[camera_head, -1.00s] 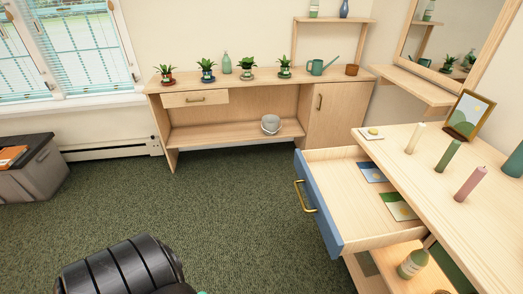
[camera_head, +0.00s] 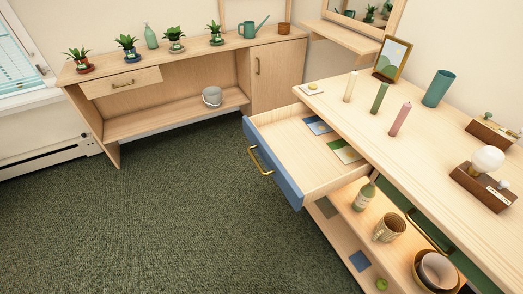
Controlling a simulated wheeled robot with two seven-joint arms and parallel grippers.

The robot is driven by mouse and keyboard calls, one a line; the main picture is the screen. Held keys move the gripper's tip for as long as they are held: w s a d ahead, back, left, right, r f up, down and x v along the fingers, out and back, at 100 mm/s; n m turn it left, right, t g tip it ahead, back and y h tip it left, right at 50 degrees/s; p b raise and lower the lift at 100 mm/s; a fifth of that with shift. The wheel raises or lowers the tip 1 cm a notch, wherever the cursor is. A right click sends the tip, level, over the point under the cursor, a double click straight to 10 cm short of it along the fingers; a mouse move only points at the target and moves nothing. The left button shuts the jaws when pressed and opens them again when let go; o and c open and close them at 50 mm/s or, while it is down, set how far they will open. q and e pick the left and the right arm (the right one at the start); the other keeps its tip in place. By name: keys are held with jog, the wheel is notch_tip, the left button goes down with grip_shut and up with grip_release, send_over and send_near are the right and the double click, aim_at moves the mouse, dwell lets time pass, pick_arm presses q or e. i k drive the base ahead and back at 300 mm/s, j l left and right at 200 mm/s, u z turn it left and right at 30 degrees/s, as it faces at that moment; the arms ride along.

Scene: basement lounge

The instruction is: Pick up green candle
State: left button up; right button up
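The green candle (camera_head: 379,97) stands upright on the wooden dresser top (camera_head: 440,150) at the right of the head view. It is between a cream candle (camera_head: 350,86) on its left and a pink candle (camera_head: 400,119) on its right, apart from both. Neither of my grippers shows in the current view.
The dresser's blue-fronted drawer (camera_head: 272,162) stands open below the candles, with flat cards (camera_head: 345,151) inside. A teal cylinder (camera_head: 438,88), a picture frame (camera_head: 391,59) and a bulb on a wooden base (camera_head: 485,162) share the top. The carpet (camera_head: 170,220) in front is clear.

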aim_at(384, 87)
jog(key=i+j+u, duration=0.1)
jog(key=i+j, duration=0.25)
jog(key=i+j+u, duration=0.6)
jog(key=i, duration=0.15)
jog(key=i+j+u, duration=0.15)
jog(key=i+u, duration=0.15)
jog(key=i+z, duration=0.3)
jog(key=i, duration=0.25)
jog(key=i+j+z, duration=0.1)
jog(key=i+z, duration=0.2)
jog(key=i, duration=0.25)
jog(key=i+j+z, duration=0.3)
jog(key=i, duration=0.2)
jog(key=i+l+z, duration=0.2)
jog(key=z, duration=0.25)
jog(key=i+l+z, duration=0.1)
jog(key=i+z, duration=0.5)
jog(key=z, duration=0.3)
jog(key=i+j+z, duration=0.1)
jog(key=i+z, duration=0.2)
jog(key=z, duration=0.15)
jog(key=i+z, duration=0.25)
jog(key=z, duration=0.15)
jog(key=i+z, duration=0.4)
jog(key=i+j+z, duration=0.1)
jog(key=z, duration=0.3)
jog(key=i+j+z, duration=0.25)
jog(key=z, duration=0.15)
